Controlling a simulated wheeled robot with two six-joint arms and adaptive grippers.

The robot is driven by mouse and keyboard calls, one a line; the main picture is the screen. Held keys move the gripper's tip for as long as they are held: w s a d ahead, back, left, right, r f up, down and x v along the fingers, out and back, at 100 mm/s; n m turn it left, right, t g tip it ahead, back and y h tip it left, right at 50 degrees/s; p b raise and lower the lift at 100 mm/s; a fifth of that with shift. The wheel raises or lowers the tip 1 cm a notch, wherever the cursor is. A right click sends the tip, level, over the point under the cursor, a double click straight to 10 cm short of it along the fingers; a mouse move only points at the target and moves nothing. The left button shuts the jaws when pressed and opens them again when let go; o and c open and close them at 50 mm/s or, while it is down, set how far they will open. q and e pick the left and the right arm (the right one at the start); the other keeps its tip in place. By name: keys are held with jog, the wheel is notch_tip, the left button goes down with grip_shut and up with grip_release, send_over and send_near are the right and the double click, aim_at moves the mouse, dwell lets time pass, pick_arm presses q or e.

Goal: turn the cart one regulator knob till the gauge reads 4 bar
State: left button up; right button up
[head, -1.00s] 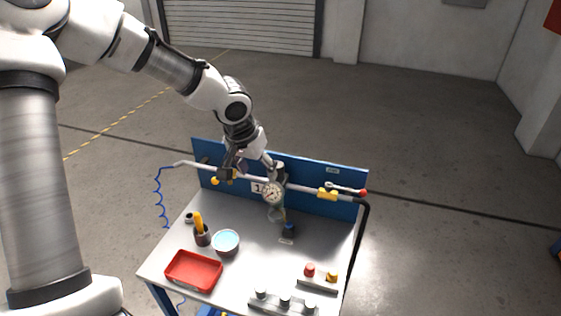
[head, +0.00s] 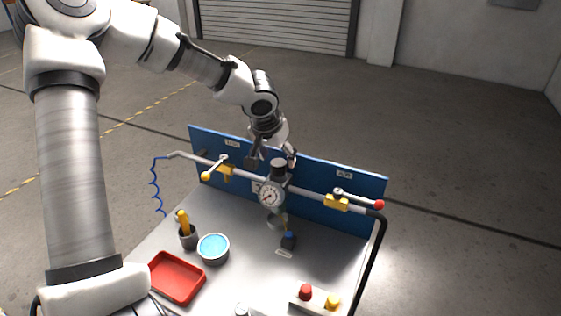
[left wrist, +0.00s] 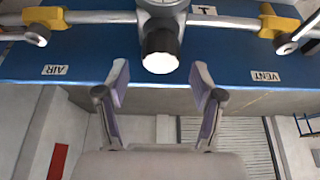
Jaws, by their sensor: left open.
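The regulator knob (head: 278,165) is a dark ribbed cap on top of the grey regulator on the pipe. It also shows in the left wrist view (left wrist: 161,46), with a pale end face. The round white gauge (head: 270,195) is on the front of the regulator; its reading is too small to make out. My left gripper (head: 272,160) is open and empty, just behind and above the knob. In the left wrist view its two fingers (left wrist: 160,88) are spread, with the knob ahead of the gap and not between them. My right gripper is in neither view.
A yellow valve (head: 225,169) is left of the regulator and another (head: 337,202) is right, both on the pipe before a blue panel (head: 215,140). A red tray (head: 177,278), a blue-filled bowl (head: 213,248) and red (head: 305,291) and yellow buttons stand on the bench.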

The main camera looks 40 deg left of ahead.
aim_at(278, 162)
pick_arm(q)
jog(key=shift+x, duration=1.2)
jog(key=shift+w+f, duration=0.1)
jog(key=shift+f, duration=0.3)
jog(key=c, duration=1.1)
jog(key=shift+c, duration=0.2)
jog(key=shift+r+m+p, duration=0.1)
jog(key=shift+m+p, duration=0.2)
jog(key=shift+p, duration=0.05)
